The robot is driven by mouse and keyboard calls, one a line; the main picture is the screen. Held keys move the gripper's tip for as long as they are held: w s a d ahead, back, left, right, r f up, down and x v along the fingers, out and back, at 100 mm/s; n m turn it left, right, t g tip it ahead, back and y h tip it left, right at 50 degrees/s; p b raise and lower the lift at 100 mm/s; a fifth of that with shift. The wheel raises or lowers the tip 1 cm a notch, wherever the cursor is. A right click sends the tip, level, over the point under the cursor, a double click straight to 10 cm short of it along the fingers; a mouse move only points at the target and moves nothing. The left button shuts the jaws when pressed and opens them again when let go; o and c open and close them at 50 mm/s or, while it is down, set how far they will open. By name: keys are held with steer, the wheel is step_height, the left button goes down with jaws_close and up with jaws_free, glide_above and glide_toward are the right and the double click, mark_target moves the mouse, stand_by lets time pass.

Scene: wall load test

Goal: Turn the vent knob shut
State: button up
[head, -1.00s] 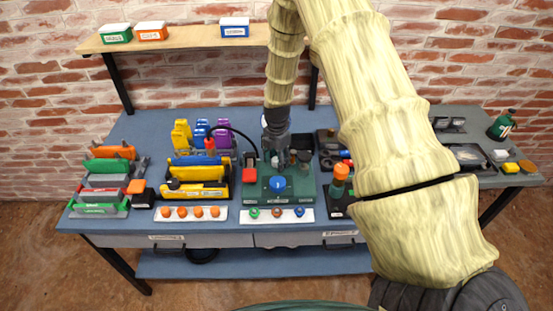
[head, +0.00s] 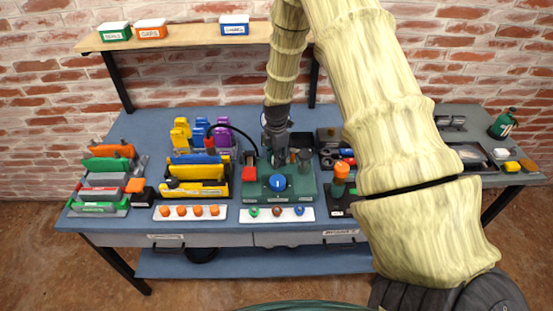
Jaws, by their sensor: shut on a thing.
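My gripper (head: 275,157) points down over the green test fixture (head: 302,194) at the middle of the bench. It is shut on a small part at the back of the fixture, which looks like the vent knob; the fingers hide most of it, and its turn angle cannot be read. A round blue dial (head: 277,183) sits on the fixture in front of my gripper.
A white strip with small coloured rings (head: 277,214) lies in front of the fixture. A yellow rack (head: 196,190) stands left. An orange-topped device (head: 341,173) stands right, beside my arm. A black hose (head: 236,128) arches behind. A shelf (head: 185,40) runs above.

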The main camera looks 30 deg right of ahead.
steer(key=m, duration=0.3)
steer(key=shift+m+b, duration=0.4)
steer(key=m, duration=0.3)
steer(key=shift+m, duration=0.3)
steer(key=m+b, duration=0.1)
steer(key=m, duration=0.2)
steer(key=shift+m, duration=0.3)
steer(key=shift+w+m, duration=0.1)
steer(key=shift+m, duration=1.7)
steer(key=shift+r, duration=0.1)
steer(key=o, duration=1)
steer(key=shift+o, duration=0.2)
step_height(320, 180, up, 12)
